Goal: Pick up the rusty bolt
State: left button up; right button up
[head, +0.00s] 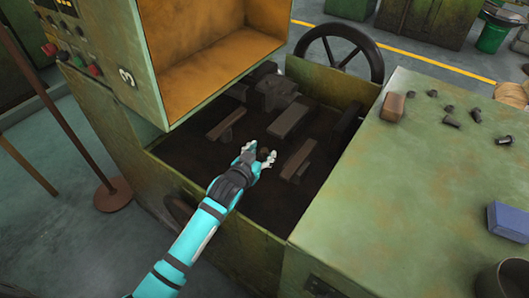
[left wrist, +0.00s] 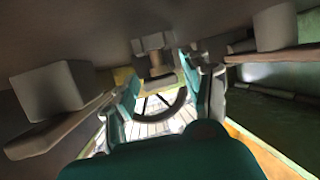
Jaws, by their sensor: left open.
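My left gripper (head: 260,154) reaches into the dark, sunken bed (head: 185,152) of the green machine. Its fingers are open. A small dark rounded thing (head: 264,153) shows between the fingertips in the head view; it may be the rusty bolt, but its shape and rust are too small to make out. In the left wrist view, which looks upside down, the open fingers (left wrist: 162,78) frame a grey-brown blocky piece (left wrist: 153,43); I cannot tell if it is the bolt or a machine part. I see no clear contact. My right gripper is not in view.
Raised bars (head: 289,120) stand in the bed around my gripper. An orange-lined housing (head: 205,70) overhangs at left, and a handwheel (head: 338,52) stands behind. The green top (head: 420,190) at right holds several dark bolts (head: 452,122), a brown block (head: 392,107) and a blue block (head: 508,222).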

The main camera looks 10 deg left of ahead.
pick_arm(q)
jog(key=shift+w+f, duration=0.15)
jog(key=shift+w, duration=0.2)
jog(key=shift+c, duration=0.3)
grip_shut()
